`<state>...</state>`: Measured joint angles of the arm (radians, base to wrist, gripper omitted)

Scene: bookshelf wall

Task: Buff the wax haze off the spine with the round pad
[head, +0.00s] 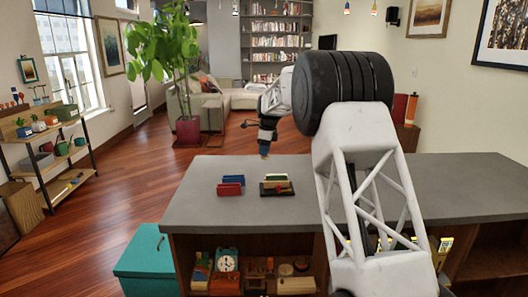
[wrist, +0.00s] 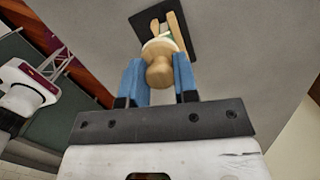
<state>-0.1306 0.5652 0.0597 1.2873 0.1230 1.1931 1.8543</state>
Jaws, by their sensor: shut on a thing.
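My gripper (head: 264,148) hangs above the back part of the grey counter, behind and above the book stand in the head view. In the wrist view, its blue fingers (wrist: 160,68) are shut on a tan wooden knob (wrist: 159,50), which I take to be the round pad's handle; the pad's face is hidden. Beyond it lies the book stand's black base (wrist: 187,42), with tan upright pieces on it. In the head view, the stand (head: 276,187) holds cream, green and red parts. The spine's haze is too small to make out. Contact cannot be told.
A red and blue block (head: 230,186) sits left of the stand on the grey counter (head: 330,190). The counter is clear around both. Shelves below hold several objects, including a clock (head: 227,261). A teal chest (head: 146,252) stands at the left.

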